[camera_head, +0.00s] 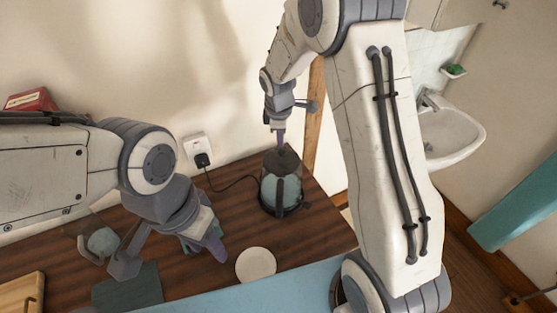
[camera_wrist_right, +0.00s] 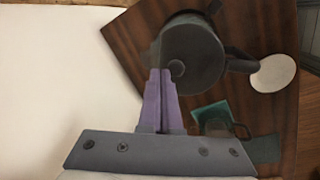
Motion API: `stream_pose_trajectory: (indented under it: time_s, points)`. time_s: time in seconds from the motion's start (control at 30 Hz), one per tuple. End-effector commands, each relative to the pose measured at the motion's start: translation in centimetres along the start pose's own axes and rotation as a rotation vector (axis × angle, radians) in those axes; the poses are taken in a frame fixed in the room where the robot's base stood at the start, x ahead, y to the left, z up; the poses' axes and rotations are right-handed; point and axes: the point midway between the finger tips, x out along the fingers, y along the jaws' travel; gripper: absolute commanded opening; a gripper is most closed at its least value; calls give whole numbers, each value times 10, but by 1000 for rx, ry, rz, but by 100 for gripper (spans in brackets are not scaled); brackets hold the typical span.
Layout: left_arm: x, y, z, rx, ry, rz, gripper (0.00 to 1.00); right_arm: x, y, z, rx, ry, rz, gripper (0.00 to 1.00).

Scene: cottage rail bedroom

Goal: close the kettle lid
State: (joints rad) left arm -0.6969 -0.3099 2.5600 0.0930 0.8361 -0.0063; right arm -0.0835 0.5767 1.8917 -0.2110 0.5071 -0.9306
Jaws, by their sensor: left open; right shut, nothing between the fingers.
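The kettle (camera_head: 282,195) is dark with a blue-grey body and stands upright on the wooden counter near the wall. From above in the right wrist view, its round dark lid (camera_wrist_right: 193,50) covers the top and looks flat, with a small round knob; whether it is fully shut I cannot tell. My right gripper (camera_head: 281,147) is shut and empty, pointing down at the lid's wall-side edge. In the right wrist view its fingertips (camera_wrist_right: 160,75) are beside the knob; contact is unclear. My left gripper (camera_head: 215,247) is open above the counter, left of the kettle.
A white round disc (camera_head: 256,264) lies on the counter in front of the kettle. A cord runs from the wall socket (camera_head: 197,149) towards the kettle. A dark teal flat item (camera_head: 128,288) lies at the front left. A washbasin (camera_head: 452,133) is at right.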

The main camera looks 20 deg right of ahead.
Motion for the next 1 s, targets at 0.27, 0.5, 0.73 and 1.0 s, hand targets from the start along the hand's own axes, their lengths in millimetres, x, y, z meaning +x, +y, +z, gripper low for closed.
stream_pose_trajectory:
  time_s: [0.27,0.5,0.73,1.0]
  points:
    - [-14,1,-1,2,0,0,47,11,2,3,2,-4,-80,0]
    - [-17,1,-1,2,0,0,47,16,0,2,-3,-7,-127,0]
    - [-17,1,-1,2,0,0,47,17,0,1,-4,-6,-132,0]
    - [-17,1,-1,2,0,0,47,17,0,2,-3,-6,-132,0]
